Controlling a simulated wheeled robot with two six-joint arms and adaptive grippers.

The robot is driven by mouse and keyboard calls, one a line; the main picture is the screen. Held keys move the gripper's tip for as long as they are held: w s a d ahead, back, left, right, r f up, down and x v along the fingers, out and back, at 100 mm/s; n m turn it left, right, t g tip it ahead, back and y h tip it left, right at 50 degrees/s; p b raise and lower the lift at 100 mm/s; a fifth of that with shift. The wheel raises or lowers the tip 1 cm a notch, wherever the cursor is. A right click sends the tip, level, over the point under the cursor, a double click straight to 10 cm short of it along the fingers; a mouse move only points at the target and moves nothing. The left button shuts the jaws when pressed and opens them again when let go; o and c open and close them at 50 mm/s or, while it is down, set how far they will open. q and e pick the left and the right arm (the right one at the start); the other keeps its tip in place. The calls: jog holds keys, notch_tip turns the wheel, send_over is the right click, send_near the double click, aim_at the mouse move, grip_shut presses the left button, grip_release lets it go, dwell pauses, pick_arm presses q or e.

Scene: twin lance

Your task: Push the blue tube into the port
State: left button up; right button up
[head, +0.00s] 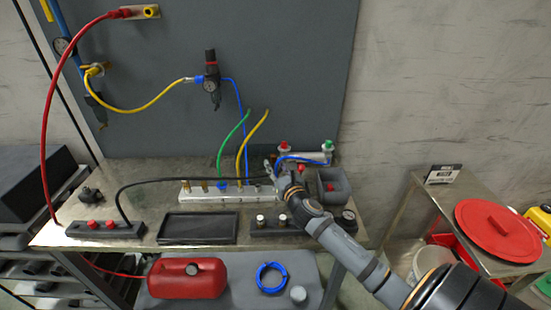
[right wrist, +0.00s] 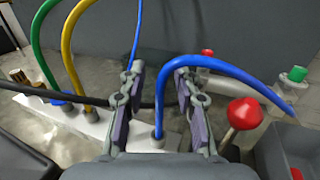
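The blue tube (head: 300,158) arches from the fitting at the right to the right end of the white port block (head: 230,195). In the right wrist view the tube (right wrist: 225,68) bends down between my fingers. Its lower end meets the block (right wrist: 90,127) at the port; I cannot tell how deep it sits. My right gripper (head: 273,171) is over that end of the block. In its wrist view the gripper (right wrist: 158,75) has its fingers apart on either side of the tube, with gaps showing. My left gripper is not in view.
Green (head: 232,132) and yellow (head: 256,135) tubes rise from the block, beside a thin blue line. A black hose (head: 150,181) crosses to it. A red-knobbed lever (right wrist: 245,113) stands close right of my fingers. A grey bin (head: 335,186) is at the right; a black tray (head: 198,229) lies in front.

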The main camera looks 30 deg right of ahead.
notch_tip(320, 180, up, 6)
jog(key=shift+r, duration=0.15)
dwell(0.7)
